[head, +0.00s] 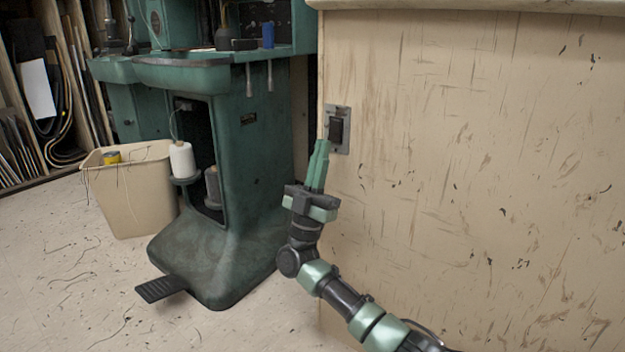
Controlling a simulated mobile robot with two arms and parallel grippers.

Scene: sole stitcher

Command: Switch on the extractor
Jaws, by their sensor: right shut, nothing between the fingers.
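A dark rocker switch (336,130) sits in a grey metal plate (345,117) on the left part of a scuffed beige panel (450,150). No extractor is clearly seen apart from this switch. My right gripper (323,146) is shut and empty, with its green fingers pointing up. Its fingertips are just below and left of the switch, close to the plate. I cannot tell whether they touch it, nor which way the rocker is set. My left gripper is out of the picture.
A green stitching machine (240,190) with a black foot pedal (162,289) stands left of the panel. A beige bin (130,205) and a rack of sheets (35,90) are farther left. Speckled floor (70,300) is open at lower left.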

